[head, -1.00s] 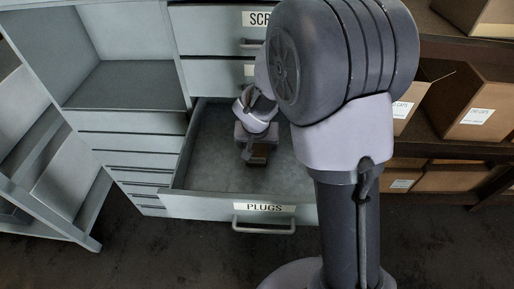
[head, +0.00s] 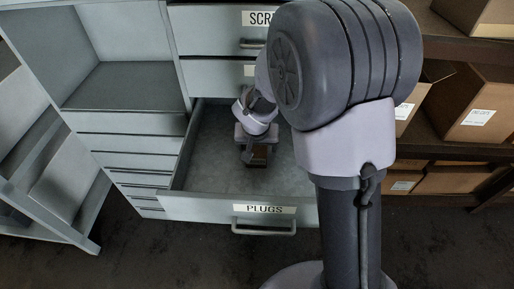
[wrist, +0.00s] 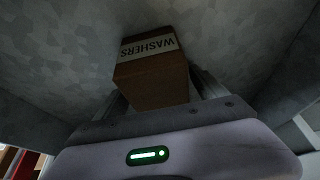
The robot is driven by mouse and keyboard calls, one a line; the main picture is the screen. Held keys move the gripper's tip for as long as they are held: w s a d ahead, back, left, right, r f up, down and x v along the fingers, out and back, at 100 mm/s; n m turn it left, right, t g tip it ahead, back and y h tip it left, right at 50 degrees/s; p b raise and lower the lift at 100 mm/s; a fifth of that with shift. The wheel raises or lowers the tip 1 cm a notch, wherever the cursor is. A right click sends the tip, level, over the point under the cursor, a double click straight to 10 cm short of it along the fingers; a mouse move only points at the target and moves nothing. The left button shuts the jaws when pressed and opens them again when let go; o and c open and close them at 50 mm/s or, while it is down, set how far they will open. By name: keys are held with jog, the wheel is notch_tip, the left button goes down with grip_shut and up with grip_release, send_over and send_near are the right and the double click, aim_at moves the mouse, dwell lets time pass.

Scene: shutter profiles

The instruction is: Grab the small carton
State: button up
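The small carton (wrist: 152,78) is a brown box with a white label reading WASHERS, upside down in the wrist view. It sits in the open drawer marked PLUGS (head: 178,207). In the head view the carton (head: 260,154) is partly hidden under my gripper (head: 257,151). In the wrist view my gripper (wrist: 163,95) has a finger on either side of the carton, with the right finger looking slightly apart from it. The left finger is mostly hidden by the carton, so contact there is unclear.
The drawer walls surround my gripper, and the rest of the drawer floor (head: 215,150) is bare. Closed drawers (head: 215,75) are above. Brown cardboard boxes (head: 472,117) stand on shelves at the right. Open grey shelving (head: 125,85) is at the left.

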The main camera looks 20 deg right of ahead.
jog(key=c, duration=1.7)
